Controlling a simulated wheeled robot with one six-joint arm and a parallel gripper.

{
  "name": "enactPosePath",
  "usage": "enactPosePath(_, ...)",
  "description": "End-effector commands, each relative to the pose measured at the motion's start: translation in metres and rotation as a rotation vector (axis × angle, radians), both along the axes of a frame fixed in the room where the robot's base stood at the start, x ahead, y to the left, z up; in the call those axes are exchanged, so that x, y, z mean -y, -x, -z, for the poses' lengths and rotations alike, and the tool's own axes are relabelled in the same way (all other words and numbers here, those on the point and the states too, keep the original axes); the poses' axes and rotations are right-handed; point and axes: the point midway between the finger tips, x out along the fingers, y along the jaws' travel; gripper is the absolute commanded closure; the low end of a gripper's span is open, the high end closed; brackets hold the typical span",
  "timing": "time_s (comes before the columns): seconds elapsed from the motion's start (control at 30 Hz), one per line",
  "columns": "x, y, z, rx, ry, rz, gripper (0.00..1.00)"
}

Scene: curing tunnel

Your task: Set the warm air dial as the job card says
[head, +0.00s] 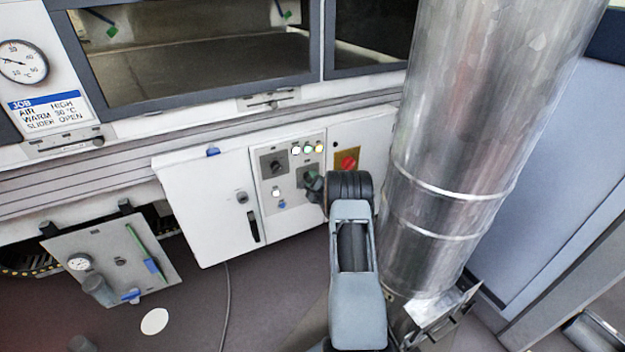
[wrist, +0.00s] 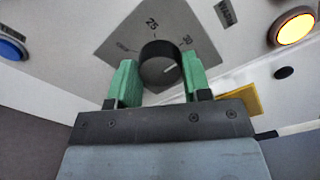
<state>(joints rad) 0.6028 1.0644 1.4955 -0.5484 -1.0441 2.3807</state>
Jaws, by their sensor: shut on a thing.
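The job card (head: 48,110) at the far left reads AIR HIGH, WARM what looks like 30 °C, SLIDER OPEN. The warm air dial (wrist: 160,66) is a round black knob on a grey diamond-looking plate (wrist: 120,42), marked 25 at the top and 30 at the right; a third mark at the left is too blurred to read. Its white pointer line lies on the right side, slanting toward the 30 side. My gripper (wrist: 160,85) has a green finger on each side of the knob and is shut on it. In the head view my gripper (head: 315,186) hides most of this dial.
A red knob on yellow (head: 347,162) is close at the right. A large metal duct (head: 450,130) stands right of my arm.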

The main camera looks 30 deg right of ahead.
Motion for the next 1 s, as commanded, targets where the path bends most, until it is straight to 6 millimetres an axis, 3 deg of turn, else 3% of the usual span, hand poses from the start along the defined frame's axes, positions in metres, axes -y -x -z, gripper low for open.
enactPosePath(0.4, -0.003, -0.004, -0.008, 0.016, 0.004, -0.011, 0.79)
enactPosePath(0.43, -0.003, -0.004, -0.008, 0.016, 0.005, -0.011, 0.53)
enactPosePath(0.67, 0.002, 0.000, -0.005, 0.011, 0.000, -0.001, 0.31)
enactPosePath(1.0, 0.007, 0.009, -0.005, 0.012, -0.011, 0.002, 0.30)
